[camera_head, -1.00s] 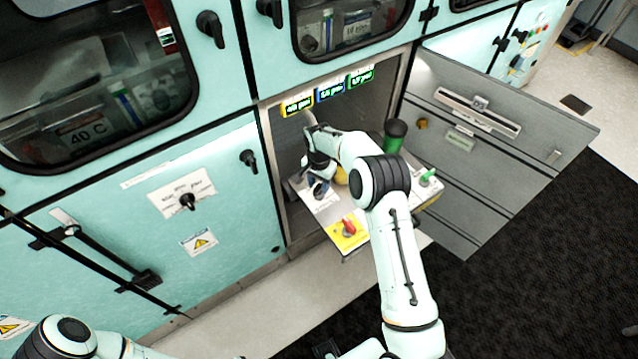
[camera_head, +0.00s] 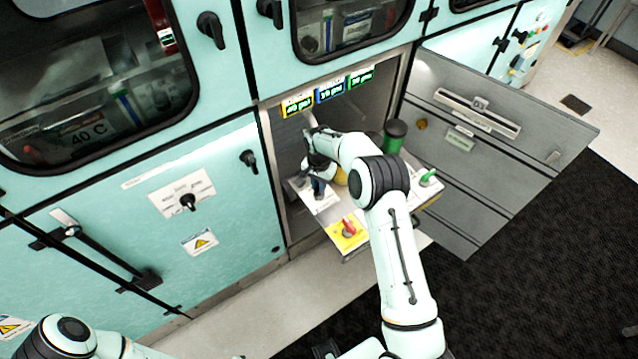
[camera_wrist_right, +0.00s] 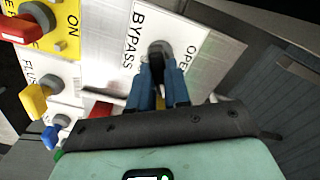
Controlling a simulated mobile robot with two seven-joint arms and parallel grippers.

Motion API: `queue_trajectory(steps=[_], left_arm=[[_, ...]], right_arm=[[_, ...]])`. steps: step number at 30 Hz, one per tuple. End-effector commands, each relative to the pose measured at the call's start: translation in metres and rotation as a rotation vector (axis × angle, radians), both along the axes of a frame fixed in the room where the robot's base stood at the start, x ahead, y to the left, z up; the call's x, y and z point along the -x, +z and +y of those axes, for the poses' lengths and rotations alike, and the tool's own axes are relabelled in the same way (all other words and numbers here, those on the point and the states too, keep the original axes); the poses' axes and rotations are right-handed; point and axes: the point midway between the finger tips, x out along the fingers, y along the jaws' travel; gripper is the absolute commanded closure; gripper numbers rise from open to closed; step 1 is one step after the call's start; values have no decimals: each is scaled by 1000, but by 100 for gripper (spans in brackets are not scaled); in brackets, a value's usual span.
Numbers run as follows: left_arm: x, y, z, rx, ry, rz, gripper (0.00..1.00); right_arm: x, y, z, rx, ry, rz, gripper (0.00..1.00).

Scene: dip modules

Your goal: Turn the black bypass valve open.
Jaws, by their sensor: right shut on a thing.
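The bypass valve shows in the right wrist view as a dark round knob (camera_wrist_right: 160,47) on a white plate (camera_wrist_right: 196,36) marked BYPASS and OPEN. My right gripper (camera_wrist_right: 160,88) is shut on the valve, with its blue fingers on either side of it. The fingers and wrist hide most of its handle, so its exact angle is hard to tell. In the head view the right gripper (camera_head: 318,186) is over the left part of the panel inside the open bay, and the valve is hidden there. My left arm shows at bottom left; its gripper is out of view.
A red knob (camera_head: 348,229) on a yellow plate, a green valve (camera_head: 428,177) and a dark green cylinder (camera_head: 396,135) stand close by. The wrist view shows a yellow knob (camera_wrist_right: 36,101) and a blue knob (camera_wrist_right: 52,134). An open grey door (camera_head: 480,200) lies right.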

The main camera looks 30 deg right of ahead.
Motion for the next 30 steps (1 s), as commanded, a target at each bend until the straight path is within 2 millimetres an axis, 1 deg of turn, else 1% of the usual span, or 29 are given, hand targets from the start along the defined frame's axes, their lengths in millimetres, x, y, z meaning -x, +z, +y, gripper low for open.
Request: queue_trajectory(steps=[5, 21, 30], left_arm=[[-3, 4, 0, 0, 0, -3, 57], [-12, 18, 0, 0, 0, -13, 57], [-17, 24, 0, 0, 0, -19, 57]], right_arm=[[-1, 1, 0, 0, 121, -1, 100], [-1, 2, -1, 0, 626, -1, 100], [-1, 2, 0, 1, 870, -2, 100]])
